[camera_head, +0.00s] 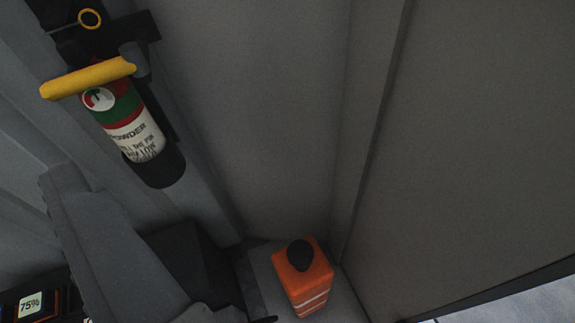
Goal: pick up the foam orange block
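An orange block (305,286) with pale stripes low on its front stands at the bottom centre, in a corner by the walls. A dark rounded piece (300,255) shows at its top; I cannot tell whether it is part of the block. The block's lower end is close to the bottom edge of the picture. I cannot make out my gripper's fingers in this view, and nothing is seen holding the block.
A fire extinguisher (138,128) with a yellow handle (88,79) hangs on the wall at upper left. A plain grey wall panel (480,150) fills the right side. Grey and dark parts crowd the lower left, near a small display reading 75% (30,304).

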